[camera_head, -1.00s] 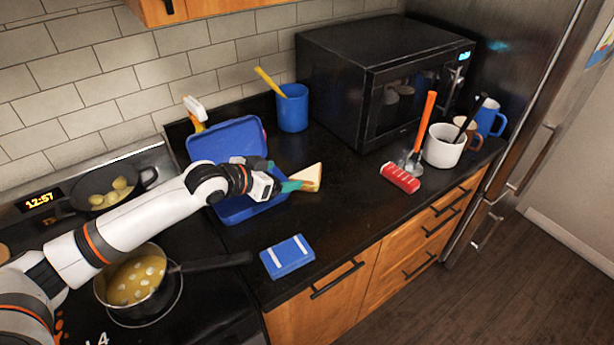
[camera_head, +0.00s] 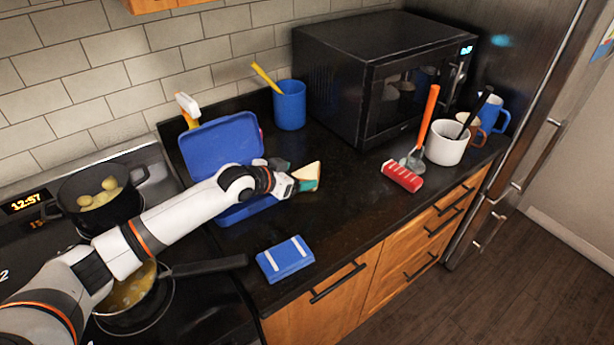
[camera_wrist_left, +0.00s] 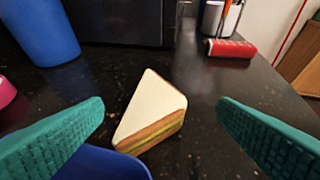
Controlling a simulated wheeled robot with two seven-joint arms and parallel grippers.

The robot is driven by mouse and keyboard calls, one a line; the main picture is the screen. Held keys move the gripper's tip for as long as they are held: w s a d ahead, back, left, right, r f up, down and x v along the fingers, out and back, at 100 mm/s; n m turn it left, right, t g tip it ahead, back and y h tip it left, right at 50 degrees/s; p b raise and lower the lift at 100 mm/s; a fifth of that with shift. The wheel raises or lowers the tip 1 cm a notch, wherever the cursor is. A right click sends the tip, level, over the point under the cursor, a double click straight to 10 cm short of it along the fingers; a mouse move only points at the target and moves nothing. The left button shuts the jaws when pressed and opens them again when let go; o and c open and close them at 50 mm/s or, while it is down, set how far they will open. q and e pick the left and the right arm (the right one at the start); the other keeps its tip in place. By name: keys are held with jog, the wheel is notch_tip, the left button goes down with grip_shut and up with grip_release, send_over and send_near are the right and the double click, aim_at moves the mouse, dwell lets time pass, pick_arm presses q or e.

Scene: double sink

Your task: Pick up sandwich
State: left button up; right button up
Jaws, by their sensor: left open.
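The sandwich (camera_head: 308,172) is a white bread triangle with a brown crust edge, lying on the dark counter just right of the open blue lunchbox (camera_head: 222,148). In the left wrist view the sandwich (camera_wrist_left: 152,112) lies between and a little beyond the two teal fingers, with filling showing along its near side. My left gripper (camera_head: 303,182) is open at the sandwich, its fingers (camera_wrist_left: 160,118) spread wide with visible gaps to the sandwich on both sides. In the head view the fingers partly hide the sandwich. My right gripper is not in view.
A blue cup (camera_head: 289,105) with a yellow utensil stands behind. A black microwave (camera_head: 385,80) stands at the back. Pots stand on the stove.

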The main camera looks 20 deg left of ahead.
aim_at(308, 174)
pick_arm(q)
jog(key=shift+p+x, duration=0.4)
jog(key=shift+x, duration=1.95)
jog(key=shift+a+f, duration=0.1)
jog(key=shift+a, duration=0.1)
jog(key=shift+c, duration=0.3)
jog(key=c, duration=0.6)
